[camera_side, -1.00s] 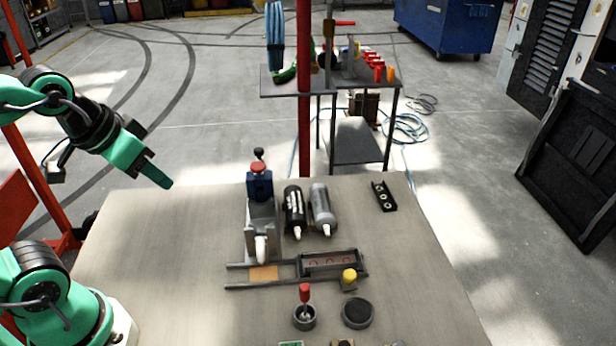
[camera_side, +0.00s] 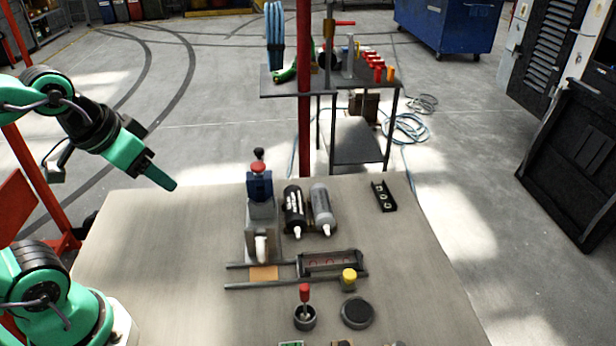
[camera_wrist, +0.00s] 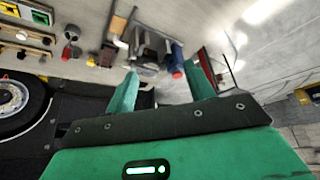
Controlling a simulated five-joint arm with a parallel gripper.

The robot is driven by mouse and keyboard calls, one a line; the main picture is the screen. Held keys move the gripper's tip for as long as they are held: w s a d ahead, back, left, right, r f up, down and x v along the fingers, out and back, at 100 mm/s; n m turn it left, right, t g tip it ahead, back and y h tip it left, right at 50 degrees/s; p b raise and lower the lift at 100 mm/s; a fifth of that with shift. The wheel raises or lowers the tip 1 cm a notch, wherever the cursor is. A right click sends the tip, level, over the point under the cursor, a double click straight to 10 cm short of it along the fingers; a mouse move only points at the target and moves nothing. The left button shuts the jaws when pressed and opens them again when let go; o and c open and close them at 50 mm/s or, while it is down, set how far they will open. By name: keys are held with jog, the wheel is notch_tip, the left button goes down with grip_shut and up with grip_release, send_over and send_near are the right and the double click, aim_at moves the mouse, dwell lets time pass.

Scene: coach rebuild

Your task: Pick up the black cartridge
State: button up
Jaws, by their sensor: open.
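The black cartridge (camera_side: 294,212) lies on the table in the side view, its white nozzle pointing towards the camera. A grey cartridge (camera_side: 322,206) lies close beside it on the right. A stand with a blue body and red top (camera_side: 260,186) is just to its left. My gripper (camera_side: 164,181) is above the table's back left, well left of the black cartridge and apart from it. In the wrist view my gripper (camera_wrist: 164,86) shows its two green fingers spread with nothing held between them. I cannot clearly tell the black cartridge apart in the wrist view.
A dark frame with rails (camera_side: 330,262) and a yellow-capped piece (camera_side: 348,278) lie in front of the cartridges. A red-handled tool in a cup (camera_side: 304,312) and a dark round pad (camera_side: 357,313) are nearer. A black channel piece (camera_side: 384,196) lies right. The table's left is clear.

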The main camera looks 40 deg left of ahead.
jog(key=shift+w, duration=0.15)
jog(key=n+g, duration=0.5)
jog(key=n, duration=0.4)
send_over(294, 203)
jog(key=f, duration=1.3)
jog(key=shift+s+a+f, duration=0.1)
jog(key=shift+s+f, duration=0.1)
jog(key=shift+f, duration=0.15)
jog(key=shift+w+f+g, duration=0.25)
jog(key=shift+f+g, duration=0.05)
jog(key=shift+f, duration=1.45)
